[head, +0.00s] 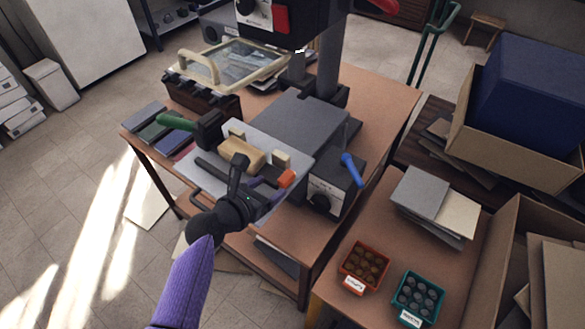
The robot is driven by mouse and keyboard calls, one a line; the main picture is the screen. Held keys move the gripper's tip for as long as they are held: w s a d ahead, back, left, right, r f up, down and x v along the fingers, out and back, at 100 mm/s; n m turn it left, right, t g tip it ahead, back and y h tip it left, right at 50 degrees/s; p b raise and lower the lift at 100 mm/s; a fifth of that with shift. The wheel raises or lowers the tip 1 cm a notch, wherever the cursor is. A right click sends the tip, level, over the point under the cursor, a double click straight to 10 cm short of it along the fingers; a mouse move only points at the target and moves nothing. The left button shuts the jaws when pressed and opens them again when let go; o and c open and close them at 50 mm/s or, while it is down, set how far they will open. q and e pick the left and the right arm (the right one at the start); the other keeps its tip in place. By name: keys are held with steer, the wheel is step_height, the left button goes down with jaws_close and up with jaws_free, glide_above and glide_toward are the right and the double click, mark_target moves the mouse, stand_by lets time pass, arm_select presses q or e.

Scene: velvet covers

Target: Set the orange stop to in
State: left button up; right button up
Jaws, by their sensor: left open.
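My left gripper (240,168) is black, at the end of a purple-sleeved arm. It is open and over the front of the plate, left of the orange stop and apart from it. It hides part of the dark bar. My right gripper is not in view.
A press head (300,22) on a column rises behind. Trays (364,265) sit on the front right table.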

mark_target(285, 177)
arm_select(q)
steer(key=b+x, duration=0.1)
steer(key=x, duration=0.1)
steer(key=b+x, duration=0.1)
steer(key=x, duration=0.1)
steer(key=b+x, duration=0.1)
steer(key=x, duration=0.2)
steer(key=shift+s+a+f, duration=0.1)
steer(key=shift+f, duration=0.2)
steer(key=shift+w+b, duration=0.3)
steer(key=shift+b, duration=0.05)
steer(key=shift+c, duration=0.6)
jaws_close()
